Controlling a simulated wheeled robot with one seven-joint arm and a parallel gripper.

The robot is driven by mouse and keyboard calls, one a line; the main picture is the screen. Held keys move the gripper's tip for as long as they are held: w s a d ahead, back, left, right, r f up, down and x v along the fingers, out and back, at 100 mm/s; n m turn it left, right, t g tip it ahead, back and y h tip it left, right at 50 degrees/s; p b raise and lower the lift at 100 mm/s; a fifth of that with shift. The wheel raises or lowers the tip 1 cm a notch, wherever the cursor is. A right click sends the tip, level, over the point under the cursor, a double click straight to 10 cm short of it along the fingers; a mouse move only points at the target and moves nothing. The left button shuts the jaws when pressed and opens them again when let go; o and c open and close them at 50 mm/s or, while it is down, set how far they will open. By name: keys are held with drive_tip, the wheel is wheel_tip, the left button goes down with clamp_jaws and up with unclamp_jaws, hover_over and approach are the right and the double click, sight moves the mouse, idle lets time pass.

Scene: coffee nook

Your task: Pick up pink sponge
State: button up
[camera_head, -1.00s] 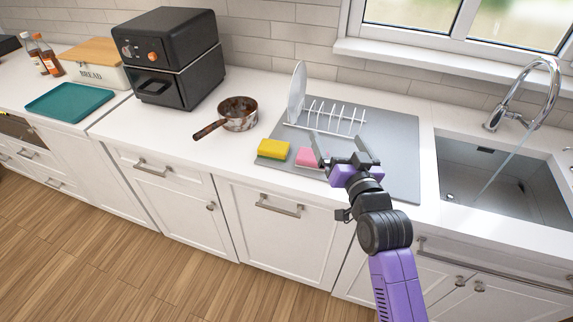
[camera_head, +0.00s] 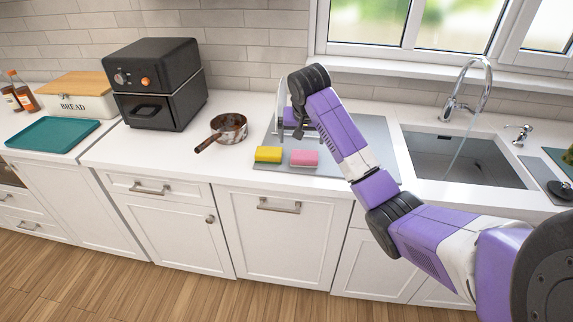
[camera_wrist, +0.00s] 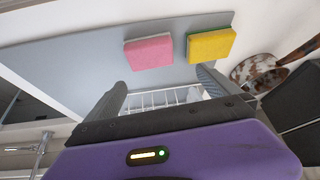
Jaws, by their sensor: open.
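The pink sponge (camera_head: 304,158) lies on the front edge of the grey drying mat (camera_head: 374,150), just right of a yellow sponge (camera_head: 268,154). In the wrist view the pink sponge (camera_wrist: 148,52) is beyond my fingertips and left of the yellow sponge (camera_wrist: 211,44), with a narrow gap between them. My gripper (camera_wrist: 160,88) is open and empty, its two fingers spread below the sponges in the picture.
A white dish rack (camera_wrist: 165,99) stands behind the sponges. A rusty brown saucepan (camera_head: 229,127) is to their left, beside a black oven (camera_head: 158,85). The sink (camera_head: 465,160) with its running tap is to the right. The counter front before the sponges is clear.

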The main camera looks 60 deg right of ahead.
sight(305, 155)
drive_tip(key=shift+s+a+f+m+g+y, duration=0.15)
drive_tip(key=shift+s+f+g, duration=0.1)
drive_tip(key=shift+s+f, duration=0.25)
drive_tip(key=shift+s+a+f+m+g+y, duration=0.15)
drive_tip(key=shift+s+f+g, duration=0.1)
drive_tip(key=shift+f, duration=0.45)
drive_tip(key=shift+d+p+x, duration=0.2)
drive_tip(key=shift+p+x, duration=0.65)
drive_tip(key=shift+x, duration=2.2)
drive_tip(key=shift+w, duration=0.1)
drive_tip(key=c, duration=1.2)
drive_tip(key=shift+r, duration=0.1)
drive_tip(key=shift+c, duration=0.2)
wheel_tip(305, 155, up, 20)
